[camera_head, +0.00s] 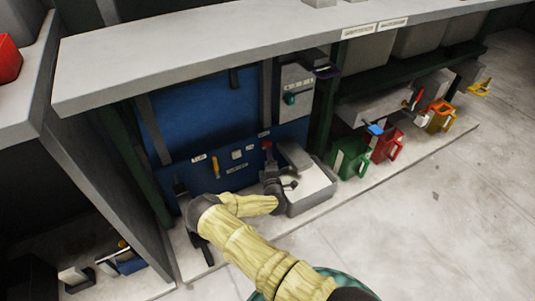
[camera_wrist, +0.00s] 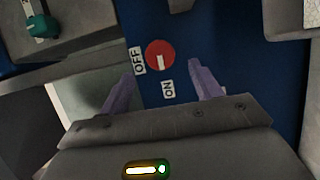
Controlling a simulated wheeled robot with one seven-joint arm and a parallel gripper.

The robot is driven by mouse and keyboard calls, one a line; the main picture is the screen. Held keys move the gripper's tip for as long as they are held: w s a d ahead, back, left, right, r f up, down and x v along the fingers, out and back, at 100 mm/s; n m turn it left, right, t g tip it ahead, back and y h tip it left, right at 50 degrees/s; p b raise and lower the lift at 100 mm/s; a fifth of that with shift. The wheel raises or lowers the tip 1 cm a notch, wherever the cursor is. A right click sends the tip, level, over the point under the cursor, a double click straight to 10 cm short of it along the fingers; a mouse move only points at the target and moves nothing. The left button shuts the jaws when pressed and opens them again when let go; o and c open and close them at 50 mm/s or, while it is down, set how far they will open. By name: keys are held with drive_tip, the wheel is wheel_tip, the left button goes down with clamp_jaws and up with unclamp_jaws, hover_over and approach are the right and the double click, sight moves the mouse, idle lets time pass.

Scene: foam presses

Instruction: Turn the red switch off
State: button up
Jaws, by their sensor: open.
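The red switch (camera_wrist: 160,55) is a round red dial with a white bar, on a blue panel (camera_wrist: 225,60). The bar appears to point towards the ON label (camera_wrist: 168,90); the OFF label (camera_wrist: 138,60) is to the dial's left. In the head view the red switch (camera_head: 267,145) shows low on the panel, just above my gripper (camera_head: 285,185). In the wrist view my gripper (camera_wrist: 163,72) is open and empty, its two purple fingers on either side of the dial in the picture. I cannot tell whether they touch it.
A teal knob (camera_head: 290,98) sits on a grey box to the upper right of the switch. A pale grey box (camera_head: 312,190) stands close right of my gripper. A grey shelf (camera_head: 250,40) overhangs the panel. Green (camera_head: 349,158) and red (camera_head: 385,146) containers stand further right.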

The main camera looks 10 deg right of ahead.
sight(266, 144)
drive_tip(key=w+b, duration=0.1)
drive_tip(key=w, duration=0.1)
drive_tip(key=w+b, duration=0.1)
drive_tip(key=w, duration=0.2)
drive_tip(key=shift+w+d, duration=0.2)
drive_tip(key=shift+w, duration=0.1)
drive_tip(key=c, duration=0.9)
